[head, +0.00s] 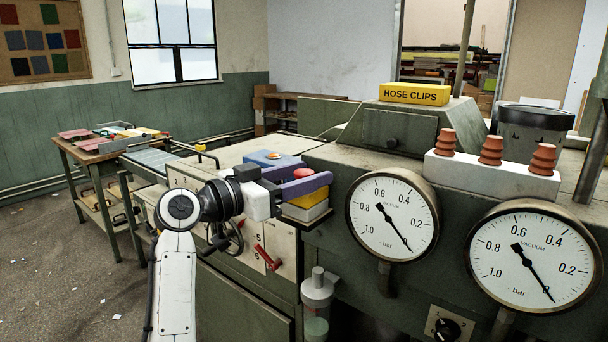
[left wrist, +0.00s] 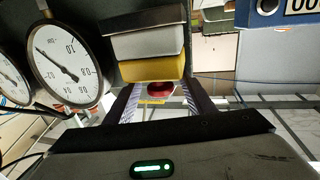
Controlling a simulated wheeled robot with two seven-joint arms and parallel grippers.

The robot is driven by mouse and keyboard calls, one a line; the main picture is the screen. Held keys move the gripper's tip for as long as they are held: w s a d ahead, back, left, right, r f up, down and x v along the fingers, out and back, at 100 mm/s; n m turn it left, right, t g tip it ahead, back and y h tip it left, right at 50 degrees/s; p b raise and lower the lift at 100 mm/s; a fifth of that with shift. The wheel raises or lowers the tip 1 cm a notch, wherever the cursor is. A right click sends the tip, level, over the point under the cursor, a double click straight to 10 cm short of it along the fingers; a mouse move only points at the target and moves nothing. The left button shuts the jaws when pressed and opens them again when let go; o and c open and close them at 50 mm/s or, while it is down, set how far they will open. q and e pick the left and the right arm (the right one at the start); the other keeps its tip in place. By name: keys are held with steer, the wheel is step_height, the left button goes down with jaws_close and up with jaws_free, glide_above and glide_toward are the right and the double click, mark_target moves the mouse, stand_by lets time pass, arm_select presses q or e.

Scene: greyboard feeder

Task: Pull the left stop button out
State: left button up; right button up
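A red mushroom button (head: 304,173) sits on a yellow box (head: 305,211) with a pale base, at the left end of the machine. My left gripper (head: 306,179) has its purple fingers on either side of this button. In the left wrist view the red button (left wrist: 160,89) shows between the two fingers, with small gaps at its sides, so the gripper looks open around it. The fingers partly hide the button and box in the head view. The yellow box (left wrist: 152,69) also shows in the left wrist view. My right gripper is in neither view.
Two vacuum gauges (head: 392,218) (head: 534,256) stand to the right. A panel with red handles (head: 267,257) lies below. A yellow hose clips box (head: 414,94) sits on the machine.

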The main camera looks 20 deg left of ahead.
arm_select(q)
jaws_close()
steer(key=shift+r, duration=0.7)
steer(key=shift+o, duration=0.2)
jaws_free()
steer(key=shift+s+a+f, duration=0.1)
steer(key=b+v, duration=0.1)
steer(key=v, duration=0.9)
